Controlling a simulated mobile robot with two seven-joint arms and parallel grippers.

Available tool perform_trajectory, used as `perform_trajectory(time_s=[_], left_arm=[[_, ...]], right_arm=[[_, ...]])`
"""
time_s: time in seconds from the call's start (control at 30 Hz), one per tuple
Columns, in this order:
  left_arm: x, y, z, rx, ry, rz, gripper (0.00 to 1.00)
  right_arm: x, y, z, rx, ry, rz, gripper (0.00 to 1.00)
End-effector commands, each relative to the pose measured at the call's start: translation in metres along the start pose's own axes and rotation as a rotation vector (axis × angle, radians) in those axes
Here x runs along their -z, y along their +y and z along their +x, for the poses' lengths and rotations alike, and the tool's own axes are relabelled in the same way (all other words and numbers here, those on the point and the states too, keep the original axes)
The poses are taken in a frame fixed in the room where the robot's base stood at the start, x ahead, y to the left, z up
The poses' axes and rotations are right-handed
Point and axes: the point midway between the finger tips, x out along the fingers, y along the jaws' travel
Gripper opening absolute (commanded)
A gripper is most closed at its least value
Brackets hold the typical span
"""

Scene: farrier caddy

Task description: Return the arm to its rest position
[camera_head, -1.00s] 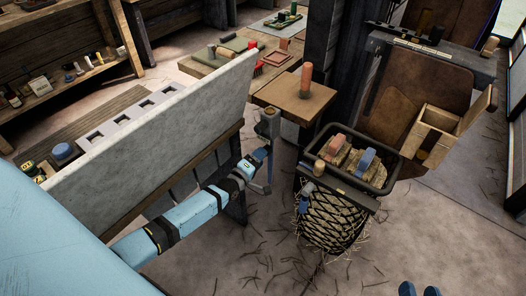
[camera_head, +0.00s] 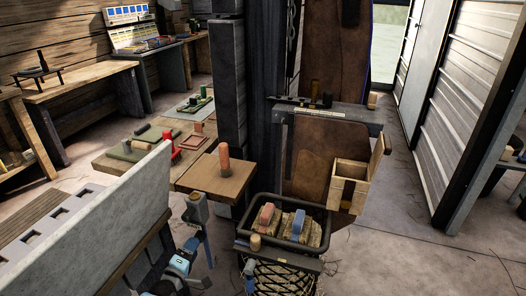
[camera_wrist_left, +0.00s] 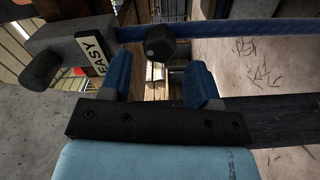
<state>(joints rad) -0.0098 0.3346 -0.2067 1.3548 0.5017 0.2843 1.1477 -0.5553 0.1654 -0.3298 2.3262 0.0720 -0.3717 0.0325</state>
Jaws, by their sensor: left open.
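My left gripper (camera_head: 196,250) shows low in the head view, at the end of my light blue arm, close beside a grey-headed upright piece with a blue shaft (camera_head: 208,248). In the left wrist view its two blue fingers (camera_wrist_left: 158,82) stand wide apart. Nothing is held between them. Beyond the fingers are a dark knob (camera_wrist_left: 158,42) and a blue bar (camera_wrist_left: 240,28). A grey part with an "EASY" label (camera_wrist_left: 92,55) is at the left; I cannot tell whether the fingers touch any of these. My right gripper is not in view.
A grey panel (camera_head: 100,225) stands left of the gripper. A black-rimmed tray (camera_head: 322,240) with brushes above a netted bundle (camera_head: 285,278) is to its right. A wooden block table (camera_head: 200,178) with an orange cylinder (camera_head: 224,158) is behind. Open floor (camera_head: 420,260) lies at the right.

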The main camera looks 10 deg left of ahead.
Motion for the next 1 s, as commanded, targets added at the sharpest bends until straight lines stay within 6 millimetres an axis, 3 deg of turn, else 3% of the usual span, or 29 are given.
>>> perform_trajectory(time_s=[0.07,0.17,0.33,0.5,0.7,0.73,0.87,1.0], left_arm=[[-0.007,0.001,-0.005,0.007,-0.013,0.022,0.57],[-0.035,0.007,-0.024,0.036,-0.071,0.132,0.57],[-0.113,0.036,-0.094,0.097,-0.261,0.539,0.57],[-0.156,0.072,-0.157,0.118,-0.414,0.924,0.57],[-0.173,0.109,-0.211,0.127,-0.535,1.249,0.57],[-0.178,0.097,-0.219,0.143,-0.552,1.246,0.57],[-0.188,0.086,-0.25,0.193,-0.616,1.262,0.57],[-0.178,0.114,-0.252,0.198,-0.623,1.274,0.57]], right_arm=[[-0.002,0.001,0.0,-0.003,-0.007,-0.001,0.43],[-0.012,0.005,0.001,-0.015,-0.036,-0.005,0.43],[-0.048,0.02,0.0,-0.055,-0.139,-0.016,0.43],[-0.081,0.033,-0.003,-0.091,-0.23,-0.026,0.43],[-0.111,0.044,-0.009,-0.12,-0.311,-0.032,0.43],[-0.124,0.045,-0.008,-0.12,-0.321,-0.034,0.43],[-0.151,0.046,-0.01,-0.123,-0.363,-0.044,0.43],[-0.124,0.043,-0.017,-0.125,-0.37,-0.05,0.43]])
